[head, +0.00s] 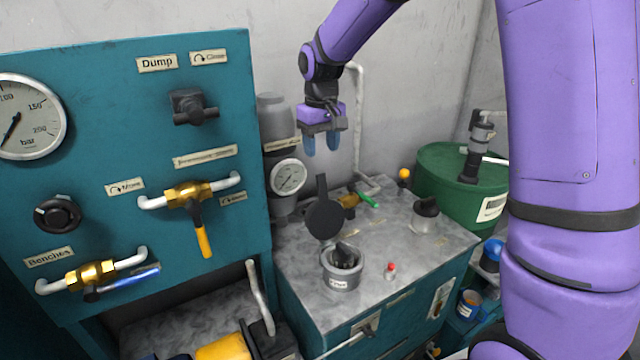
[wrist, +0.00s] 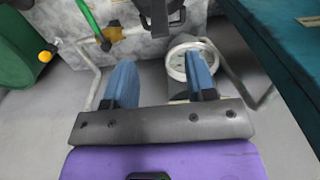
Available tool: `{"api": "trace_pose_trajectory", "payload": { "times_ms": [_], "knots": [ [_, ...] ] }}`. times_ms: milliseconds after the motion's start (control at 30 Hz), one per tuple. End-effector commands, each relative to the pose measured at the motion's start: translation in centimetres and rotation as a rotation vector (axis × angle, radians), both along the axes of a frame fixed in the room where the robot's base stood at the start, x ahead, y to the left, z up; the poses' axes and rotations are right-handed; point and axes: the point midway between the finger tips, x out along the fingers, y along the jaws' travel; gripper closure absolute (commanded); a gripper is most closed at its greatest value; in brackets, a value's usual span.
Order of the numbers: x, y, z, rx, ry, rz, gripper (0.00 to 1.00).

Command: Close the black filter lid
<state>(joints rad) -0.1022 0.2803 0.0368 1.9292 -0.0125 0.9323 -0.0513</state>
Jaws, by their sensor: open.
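The black filter lid (head: 325,218) stands raised above the grey filter housing (head: 342,268) on the metal bench top in the head view. It is a round black disc with a narrow tab pointing up. The housing is open, and a dark filter piece shows inside it. My gripper (head: 322,143) is open and empty, with blue fingers pointing down, above and behind the lid. In the wrist view my gripper (wrist: 162,82) has its two fingers spread. A dark piece at the top of that view, between the fingers, may be part of the lid.
A pressure gauge (head: 288,177) stands behind the lid on the left. A green-handled valve (head: 367,199) is close on its right. A teal panel (head: 150,110) rises at the left. A red button (head: 391,268) and a dark cap (head: 426,207) stand on the bench top (head: 300,255).

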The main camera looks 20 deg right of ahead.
Motion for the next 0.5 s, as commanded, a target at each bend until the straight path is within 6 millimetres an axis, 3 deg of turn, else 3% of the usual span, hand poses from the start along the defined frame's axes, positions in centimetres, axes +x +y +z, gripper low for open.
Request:
{"api": "trace_pose_trajectory", "payload": {
  "times_ms": [167, 500],
  "knots": [
    [0.0, 0.0, -1.7, -0.001, 0.003, 0.001, 0.49],
    [-0.1, 0.0, -7.6, -0.001, 0.004, 0.001, 0.49]
  ]
}}
